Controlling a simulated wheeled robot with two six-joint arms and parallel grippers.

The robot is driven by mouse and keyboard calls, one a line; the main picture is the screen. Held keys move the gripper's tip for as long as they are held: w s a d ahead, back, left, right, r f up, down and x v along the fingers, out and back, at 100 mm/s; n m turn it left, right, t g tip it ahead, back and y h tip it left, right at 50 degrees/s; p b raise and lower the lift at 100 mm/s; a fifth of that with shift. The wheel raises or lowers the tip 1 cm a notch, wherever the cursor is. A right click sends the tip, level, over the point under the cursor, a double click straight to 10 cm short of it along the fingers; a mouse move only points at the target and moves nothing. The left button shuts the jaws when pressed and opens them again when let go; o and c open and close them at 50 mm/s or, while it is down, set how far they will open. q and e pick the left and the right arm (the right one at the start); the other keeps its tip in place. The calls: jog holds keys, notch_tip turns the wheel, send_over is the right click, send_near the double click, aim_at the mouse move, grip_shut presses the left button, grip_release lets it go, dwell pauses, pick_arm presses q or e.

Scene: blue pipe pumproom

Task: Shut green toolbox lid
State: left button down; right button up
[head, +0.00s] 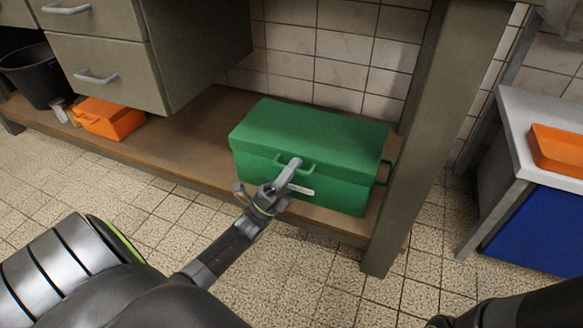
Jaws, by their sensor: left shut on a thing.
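The green toolbox (340,192) stands on the low brown shelf, under the bench. Its lid (312,130) is down and looks flush with the body, with no gap that I can see. A green handle (309,171) sits at the front of the lid. My left gripper (291,168) reaches in from the lower left and is shut on this handle; its fingers hide part of it. A small pale label shows on the toolbox front beside the gripper. My right gripper is not in view; only a dark part of my right arm shows at the lower right.
A thick bench leg (424,130) stands close to the right of the toolbox. A drawer unit (110,60) hangs at the upper left. An orange box (110,118) and a black bucket (38,75) are at the left. The tiled floor in front is clear.

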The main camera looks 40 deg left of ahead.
pick_arm(q)
jog(key=c, duration=1.8)
grip_release()
jog(key=shift+f, duration=0.35)
jog(key=shift+r, duration=0.1)
jog(key=shift+s, duration=0.1)
jog(key=shift+s+a+f, duration=0.1)
jog(key=shift+a+f, duration=0.05)
jog(key=shift+f, duration=0.05)
jog(key=p+v, duration=0.1)
jog(key=v, duration=1.6)
jog(key=shift+s, duration=0.1)
jog(key=shift+r, duration=0.1)
